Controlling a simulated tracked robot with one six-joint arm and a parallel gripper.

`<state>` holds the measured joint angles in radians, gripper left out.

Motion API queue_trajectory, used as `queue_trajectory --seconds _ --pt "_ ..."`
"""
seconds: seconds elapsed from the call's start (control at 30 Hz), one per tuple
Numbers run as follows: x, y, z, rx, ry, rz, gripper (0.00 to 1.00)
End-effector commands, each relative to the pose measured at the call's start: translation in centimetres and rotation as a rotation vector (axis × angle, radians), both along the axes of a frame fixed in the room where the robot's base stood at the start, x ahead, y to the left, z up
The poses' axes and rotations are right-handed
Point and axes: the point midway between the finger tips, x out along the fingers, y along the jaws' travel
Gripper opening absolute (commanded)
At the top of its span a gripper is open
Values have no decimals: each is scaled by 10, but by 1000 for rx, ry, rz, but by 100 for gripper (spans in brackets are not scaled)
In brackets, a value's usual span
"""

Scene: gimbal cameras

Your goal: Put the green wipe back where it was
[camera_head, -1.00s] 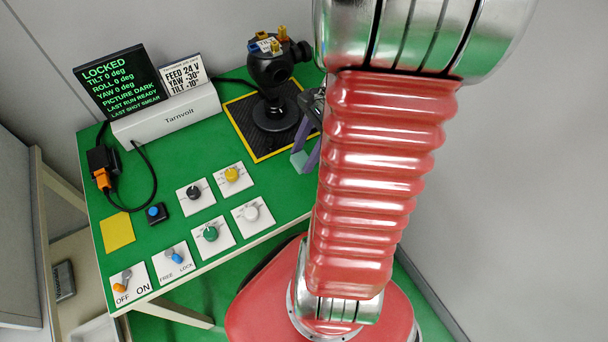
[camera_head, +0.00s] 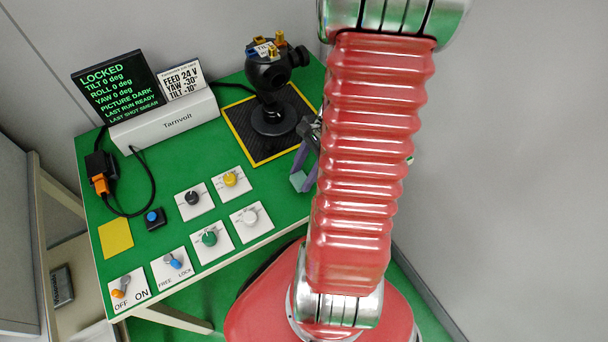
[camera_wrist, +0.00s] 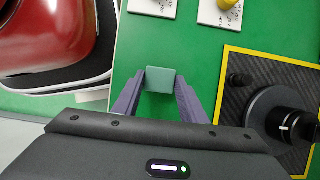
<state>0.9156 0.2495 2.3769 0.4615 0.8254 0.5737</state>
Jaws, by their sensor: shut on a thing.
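The green wipe (camera_wrist: 161,80) is a small grey-green block between the fingertips of my gripper (camera_wrist: 160,84) in the wrist view. My gripper is shut on it, over the green table top. In the head view the wipe (camera_head: 298,181) shows at the tips of my gripper (camera_head: 303,174), just left of my red arm and below the black mat. The arm hides part of the gripper there. I cannot tell whether the wipe touches the table.
The black gimbal camera (camera_head: 270,80) stands on a yellow-edged mat (camera_head: 245,132). Dial cards, including a white dial (camera_head: 250,216), lie left of the gripper. A yellow square (camera_head: 116,239) lies bare at the table's left. The Tarnvolt console (camera_head: 165,119) stands at the back.

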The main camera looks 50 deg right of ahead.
Motion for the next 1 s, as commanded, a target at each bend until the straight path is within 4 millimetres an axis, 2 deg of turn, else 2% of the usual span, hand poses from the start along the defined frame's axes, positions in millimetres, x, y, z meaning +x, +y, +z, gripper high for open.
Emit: queue_trajectory --seconds 0.17,0.53,0.57,0.6,0.8,1.0 --pt "0 0 -14 1 2 1 20" --pt "0 0 -17 -1 0 0 20" --pt "0 0 -16 -1 0 1 40" --pt "0 0 -16 -1 0 1 43" --pt "0 0 -16 -1 0 1 57" --pt "0 0 -16 -1 0 1 57"
